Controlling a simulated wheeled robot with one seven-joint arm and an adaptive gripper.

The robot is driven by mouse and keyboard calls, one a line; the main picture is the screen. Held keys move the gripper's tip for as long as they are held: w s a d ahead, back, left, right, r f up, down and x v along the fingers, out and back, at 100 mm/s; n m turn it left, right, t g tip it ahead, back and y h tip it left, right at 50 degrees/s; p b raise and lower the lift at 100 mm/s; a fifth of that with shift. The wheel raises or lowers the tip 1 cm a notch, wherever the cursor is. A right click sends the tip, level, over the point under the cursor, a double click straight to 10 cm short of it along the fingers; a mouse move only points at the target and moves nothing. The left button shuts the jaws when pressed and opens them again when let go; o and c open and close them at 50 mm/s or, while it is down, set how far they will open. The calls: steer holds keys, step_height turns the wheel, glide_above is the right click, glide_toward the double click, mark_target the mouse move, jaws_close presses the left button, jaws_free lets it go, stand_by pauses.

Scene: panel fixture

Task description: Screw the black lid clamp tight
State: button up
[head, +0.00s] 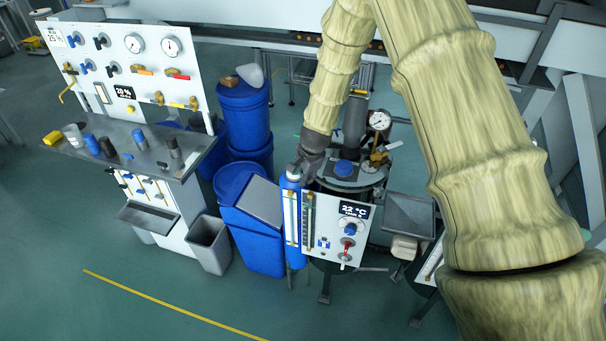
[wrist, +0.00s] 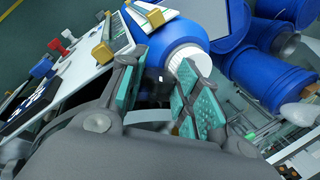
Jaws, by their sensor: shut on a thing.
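My gripper (head: 302,172) reaches down at the lid's left edge, beside the blue cylinder (head: 291,225). In the wrist view my gripper (wrist: 158,82) has its two teal pads drawn in around a narrow dark gap. The black lid clamp is hidden by the fingers in both views. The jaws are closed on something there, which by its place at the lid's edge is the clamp. Its tightness cannot be seen.
A white ribbed cap on a blue cylinder (wrist: 190,62) is close behind the right finger. The display panel (head: 325,235) fronts the vessel. A pressure gauge (head: 379,121) and brass valve (head: 377,158) rise from the lid. Blue drums (head: 243,108) stand left.

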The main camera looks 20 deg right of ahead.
steer(key=shift+f+b, duration=0.15)
steer(key=shift+b, duration=0.2)
steer(key=shift+f+b, duration=0.1)
steer(key=shift+b, duration=0.3)
steer(key=shift+s+t+b, duration=0.1)
steer(key=shift+t+b, duration=0.4)
steer(key=shift+b, duration=0.15)
steer(key=shift+r+b, duration=0.2)
steer(key=shift+b, duration=0.25)
steer(key=o, duration=1)
steer(key=shift+r, duration=0.1)
steer(key=v, duration=1.1)
steer(key=shift+s+d+r, duration=0.2)
steer(key=shift+s+r, duration=0.1)
